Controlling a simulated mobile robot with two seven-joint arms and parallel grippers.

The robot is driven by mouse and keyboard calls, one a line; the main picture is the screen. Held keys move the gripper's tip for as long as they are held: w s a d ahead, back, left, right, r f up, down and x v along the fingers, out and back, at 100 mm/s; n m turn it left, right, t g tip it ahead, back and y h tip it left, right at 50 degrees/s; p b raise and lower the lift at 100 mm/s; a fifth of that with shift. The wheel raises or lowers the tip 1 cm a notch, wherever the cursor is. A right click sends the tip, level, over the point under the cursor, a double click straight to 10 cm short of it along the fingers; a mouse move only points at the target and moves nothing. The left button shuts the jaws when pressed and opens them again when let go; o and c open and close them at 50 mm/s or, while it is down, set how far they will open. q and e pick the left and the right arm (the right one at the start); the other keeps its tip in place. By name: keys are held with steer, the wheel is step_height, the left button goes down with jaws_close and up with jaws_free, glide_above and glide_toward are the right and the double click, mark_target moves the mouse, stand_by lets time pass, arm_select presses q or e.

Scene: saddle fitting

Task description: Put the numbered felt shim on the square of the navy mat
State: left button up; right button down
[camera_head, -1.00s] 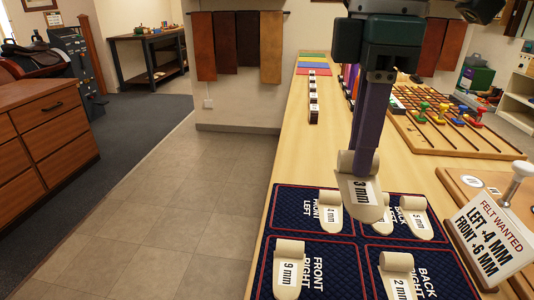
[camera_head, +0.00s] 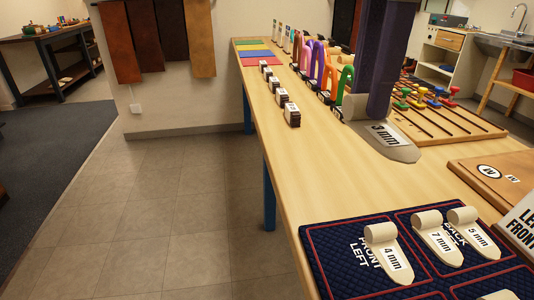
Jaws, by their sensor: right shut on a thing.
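My right gripper (camera_head: 372,108) comes in from the top, its purple fingers shut on a cream felt shim marked 3 mm (camera_head: 390,142). It holds the shim beyond the far edge of the navy mat (camera_head: 325,247); its height above the table is hard to tell. The mat has red-outlined squares. A 4 mm shim (camera_head: 397,262) lies on the FRONT LEFT square. A 7 mm shim (camera_head: 440,244) and a 5 mm shim (camera_head: 477,236) lie on the BACK LEFT square. Another shim (camera_head: 498,296) is cut off at the bottom edge. My left gripper is out of view.
A white "felt wanted" card (camera_head: 520,226), partly cut off, stands right of the mat. A wooden board (camera_head: 500,176) lies behind it. Small dark numbered blocks (camera_head: 291,114), coloured loops (camera_head: 330,72) and a peg rack (camera_head: 445,125) stand farther back. Bare tabletop lies left of the shim.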

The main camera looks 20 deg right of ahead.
steer(key=b, duration=0.2)
glide_above(338, 246)
step_height(338, 246, down, 15)
steer(key=shift+s+r, duration=0.1)
steer(key=shift+r, duration=0.05)
steer(key=shift+f+b, duration=0.65)
steer(key=shift+f, duration=1.9)
steer(key=shift+f, duration=0.15)
steer(key=c, duration=0.7)
jaws_free()
step_height(338, 246, up, 12)
steer(key=shift+r+p, duration=0.2)
steer(key=shift+p, duration=0.85)
